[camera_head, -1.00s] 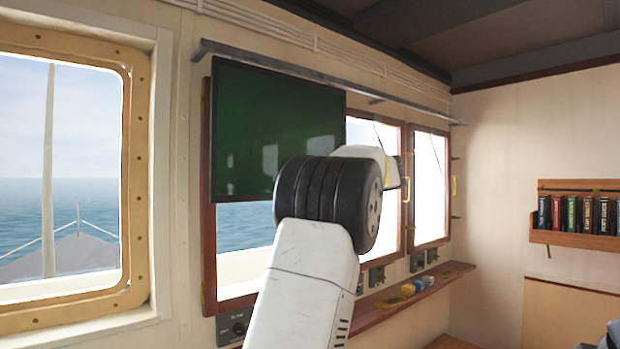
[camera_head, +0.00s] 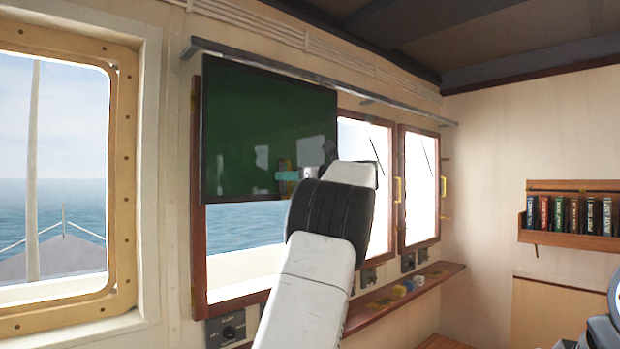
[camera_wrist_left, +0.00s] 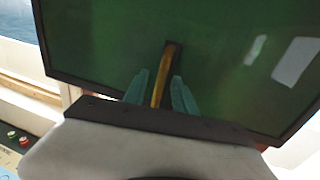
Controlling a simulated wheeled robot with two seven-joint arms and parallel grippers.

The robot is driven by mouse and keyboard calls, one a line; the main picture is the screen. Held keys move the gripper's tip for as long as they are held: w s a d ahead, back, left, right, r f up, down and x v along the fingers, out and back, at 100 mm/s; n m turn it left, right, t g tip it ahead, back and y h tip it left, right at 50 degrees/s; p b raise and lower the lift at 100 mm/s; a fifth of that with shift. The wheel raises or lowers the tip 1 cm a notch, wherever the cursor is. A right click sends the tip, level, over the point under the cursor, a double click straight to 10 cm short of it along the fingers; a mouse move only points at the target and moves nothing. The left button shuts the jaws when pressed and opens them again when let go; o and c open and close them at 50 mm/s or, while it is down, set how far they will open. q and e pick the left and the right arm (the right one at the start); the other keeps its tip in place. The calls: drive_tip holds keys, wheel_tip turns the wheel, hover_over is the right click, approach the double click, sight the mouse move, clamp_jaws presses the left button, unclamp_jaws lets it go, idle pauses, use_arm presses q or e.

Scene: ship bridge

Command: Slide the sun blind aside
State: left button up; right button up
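The sun blind (camera_head: 250,130) is a dark green, glossy panel hanging from a grey rail (camera_head: 300,82) over the left part of a wood-framed window. In the left wrist view the blind (camera_wrist_left: 110,45) fills most of the picture, with an upright yellow handle (camera_wrist_left: 168,68) on its lower part. My left gripper (camera_head: 290,176) is at the blind's lower right in the head view. In the wrist view its teal fingers (camera_wrist_left: 160,88) stand on either side of the handle, with gaps showing, so it looks open around the handle. My right gripper is not in view.
The rail runs on to the right above two more window frames with yellow handles (camera_head: 398,190). A narrow wooden ledge (camera_head: 375,312) with small items lies below. A bookshelf (camera_head: 570,235) hangs on the right wall. A cream-framed window (camera_head: 122,180) is at left.

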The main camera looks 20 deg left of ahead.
use_arm(q)
clamp_jaws()
idle(1.4)
